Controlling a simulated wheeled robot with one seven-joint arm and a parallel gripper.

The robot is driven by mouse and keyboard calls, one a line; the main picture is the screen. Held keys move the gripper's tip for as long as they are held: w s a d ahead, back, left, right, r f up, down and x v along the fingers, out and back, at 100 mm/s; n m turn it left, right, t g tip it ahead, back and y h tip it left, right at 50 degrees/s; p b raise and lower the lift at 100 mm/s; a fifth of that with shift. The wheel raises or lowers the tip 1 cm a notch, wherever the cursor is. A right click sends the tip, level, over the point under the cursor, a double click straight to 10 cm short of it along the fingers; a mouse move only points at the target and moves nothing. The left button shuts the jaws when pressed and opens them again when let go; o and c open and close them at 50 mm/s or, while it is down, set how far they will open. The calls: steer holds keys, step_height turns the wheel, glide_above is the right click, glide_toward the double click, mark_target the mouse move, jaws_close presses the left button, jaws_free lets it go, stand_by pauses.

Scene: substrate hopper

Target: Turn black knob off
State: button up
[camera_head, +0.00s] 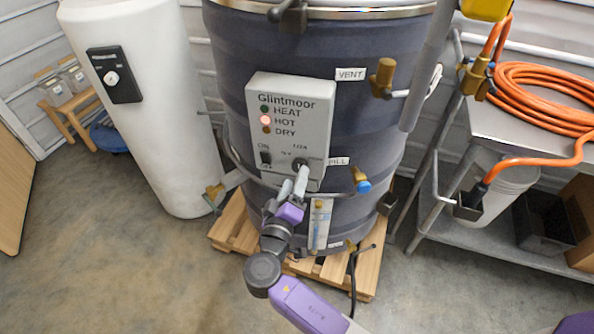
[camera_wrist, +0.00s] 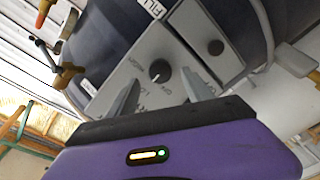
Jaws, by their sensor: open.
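The black knob (camera_wrist: 160,71) is round with a pale pointer mark, on the grey Glintmoor control panel (camera_head: 290,88). In the wrist view it sits just beyond my fingertips, between their lines. In the head view the knob (camera_head: 299,163) shows above the fingertips, partly covered. My gripper (camera_head: 294,181) is open, with its fingers pointing at the lower part of the panel; it also shows in the wrist view (camera_wrist: 162,90). No contact with the knob is visible. The HOT lamp (camera_head: 266,120) glows red.
A black switch (camera_head: 265,158) is beside the knob. Brass valves (camera_head: 383,77) and a blue-tipped valve (camera_head: 362,181) stick out from the dark drum (camera_head: 228,60) on a wooden pallet (camera_head: 235,233). A steel bench (camera_head: 500,125) with an orange hose stands at right.

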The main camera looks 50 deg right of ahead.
steer(key=shift+x, duration=1.8)
jaws_close()
